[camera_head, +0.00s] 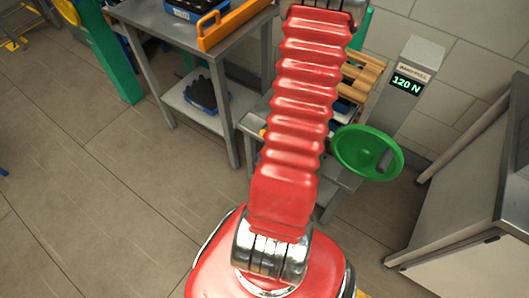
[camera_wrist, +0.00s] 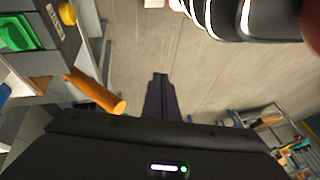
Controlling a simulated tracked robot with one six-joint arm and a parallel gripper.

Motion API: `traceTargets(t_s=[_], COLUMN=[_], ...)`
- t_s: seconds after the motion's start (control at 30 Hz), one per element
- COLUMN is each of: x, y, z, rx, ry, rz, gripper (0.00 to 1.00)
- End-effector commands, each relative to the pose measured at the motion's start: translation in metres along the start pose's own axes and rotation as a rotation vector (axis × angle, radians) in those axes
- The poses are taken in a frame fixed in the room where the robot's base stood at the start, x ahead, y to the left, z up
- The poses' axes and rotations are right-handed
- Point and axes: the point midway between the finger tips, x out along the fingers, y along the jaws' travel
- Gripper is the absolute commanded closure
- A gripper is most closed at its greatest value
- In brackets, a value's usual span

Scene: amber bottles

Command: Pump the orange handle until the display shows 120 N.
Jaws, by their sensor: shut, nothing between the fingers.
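The display (camera_head: 407,84) on a grey post in the head view reads 120 N in green digits. An orange handle (camera_wrist: 95,92), a thick rounded bar, slants left of my gripper (camera_wrist: 160,76) in the wrist view. My gripper's dark fingers are together and empty, apart from the handle in the picture. In the head view my red arm covers the middle and the gripper cannot be made out. A small orange bit (camera_head: 263,133) shows at the left of my arm there; I cannot tell if it is the handle.
A green round wheel (camera_head: 368,152) is right of my arm, below the display. A grey cabinet (camera_head: 470,215) is at right. The tiled floor (camera_head: 100,200) at lower left is clear.

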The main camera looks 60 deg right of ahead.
Motion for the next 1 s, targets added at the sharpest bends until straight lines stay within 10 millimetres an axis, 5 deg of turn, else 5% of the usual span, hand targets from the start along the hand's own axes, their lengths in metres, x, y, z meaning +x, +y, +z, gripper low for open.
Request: traceTargets(t_s=[0.4, 1.0], x=[-0.028, -0.029], y=[-0.024, -0.027], z=[0.004, 0.004], rx=[-0.002, -0.003], ry=[0.000, -0.001], rz=[0.001, 0.000], gripper=[1.00, 1.00])
